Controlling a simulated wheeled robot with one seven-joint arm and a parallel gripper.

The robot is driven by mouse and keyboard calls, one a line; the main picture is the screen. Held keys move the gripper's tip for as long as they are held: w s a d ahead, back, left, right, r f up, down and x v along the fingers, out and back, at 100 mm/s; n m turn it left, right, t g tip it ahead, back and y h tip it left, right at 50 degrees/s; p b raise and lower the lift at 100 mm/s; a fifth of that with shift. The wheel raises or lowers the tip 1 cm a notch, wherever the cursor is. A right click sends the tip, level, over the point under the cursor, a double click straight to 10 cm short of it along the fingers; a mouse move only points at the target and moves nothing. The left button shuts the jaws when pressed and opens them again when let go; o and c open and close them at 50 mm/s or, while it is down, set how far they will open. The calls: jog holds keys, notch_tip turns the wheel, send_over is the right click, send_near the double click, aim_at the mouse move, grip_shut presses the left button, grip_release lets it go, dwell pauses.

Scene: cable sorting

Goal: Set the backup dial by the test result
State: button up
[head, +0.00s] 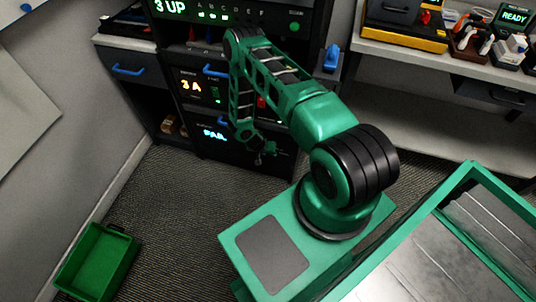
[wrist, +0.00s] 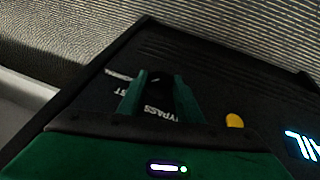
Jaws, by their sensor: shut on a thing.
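The dial (wrist: 160,84) is a dark knob on a black panel in the wrist view. My gripper (wrist: 160,92) has its green fingers on either side of it and is shut on it. White lettering beside the knob includes BYPASS and a word ending in ST; another label is partly covered. The knob's pointing direction is hard to make out. A lit display (head: 214,134) low on the rack seems to read FAIL; its last letters also show in the wrist view (wrist: 304,146). In the head view my gripper (head: 262,151) is at that low unit, and the dial is hidden.
The rack (head: 284,110) also has displays reading 3 UP and 3 A. A yellow button (wrist: 234,121) is right of the fingers. A green bin (head: 97,262) is on the floor at left. A bench (head: 440,68) stands at right. Carpet is clear left of my base.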

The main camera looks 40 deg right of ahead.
jog(key=shift+w+a, duration=0.1)
jog(key=g+h, duration=0.2)
jog(key=n+g+h, duration=0.1)
jog(key=w+a+f+g+h, duration=0.1)
jog(key=g+h, duration=0.1)
jog(key=shift+n+g+h, duration=0.3)
jog(key=shift+n, duration=0.1)
jog(key=shift+w, duration=0.15)
dwell(0.7)
jog(key=o, duration=1)
jog(key=shift+o, duration=0.2)
jog(key=shift+g, duration=0.3)
jog(key=shift+r, duration=0.1)
